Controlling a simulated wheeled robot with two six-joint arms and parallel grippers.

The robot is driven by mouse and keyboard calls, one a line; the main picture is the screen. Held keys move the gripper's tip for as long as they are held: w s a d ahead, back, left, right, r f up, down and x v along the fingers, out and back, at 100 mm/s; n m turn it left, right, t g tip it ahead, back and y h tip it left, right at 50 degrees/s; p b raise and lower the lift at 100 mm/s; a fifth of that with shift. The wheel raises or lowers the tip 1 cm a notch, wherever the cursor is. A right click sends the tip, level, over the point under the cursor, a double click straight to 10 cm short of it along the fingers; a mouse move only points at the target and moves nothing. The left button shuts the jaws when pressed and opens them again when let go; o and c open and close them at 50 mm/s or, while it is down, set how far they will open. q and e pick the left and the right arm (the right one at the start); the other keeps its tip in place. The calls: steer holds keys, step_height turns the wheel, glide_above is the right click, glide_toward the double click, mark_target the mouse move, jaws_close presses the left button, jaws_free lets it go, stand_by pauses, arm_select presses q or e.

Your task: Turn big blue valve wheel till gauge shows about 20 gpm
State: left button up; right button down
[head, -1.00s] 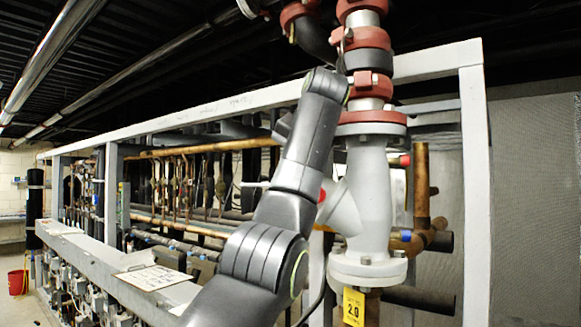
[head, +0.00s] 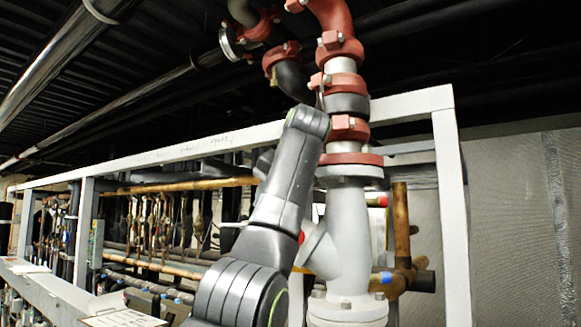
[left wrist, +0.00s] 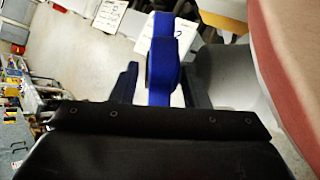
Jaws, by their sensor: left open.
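In the left wrist view my left gripper (left wrist: 160,78) is open, with one dark finger on each side of a blue bar (left wrist: 162,60). The blue bar looks like part of the big blue valve wheel; its full shape is out of the picture. I cannot tell whether the fingers touch it. In the head view my left arm rises from the bottom in front of the grey valve body (head: 347,235), and its gripper cannot be made out. The wheel and the gauge do not show in the head view. My right gripper is not in view.
Red pipe couplings (head: 349,128) stack above the valve body. A white rack frame (head: 450,190) stands around the pipes, with a brass pipe (head: 401,225) at right. A paper sheet (head: 122,318) lies on the lower beam. In the left wrist view, a white label (left wrist: 182,42) hangs by the blue bar.

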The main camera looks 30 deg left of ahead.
arm_select(q)
steer(key=p+v, duration=0.2)
steer(key=v, duration=1.4)
steer(key=shift+d, duration=0.15)
steer(key=shift+f, duration=0.2)
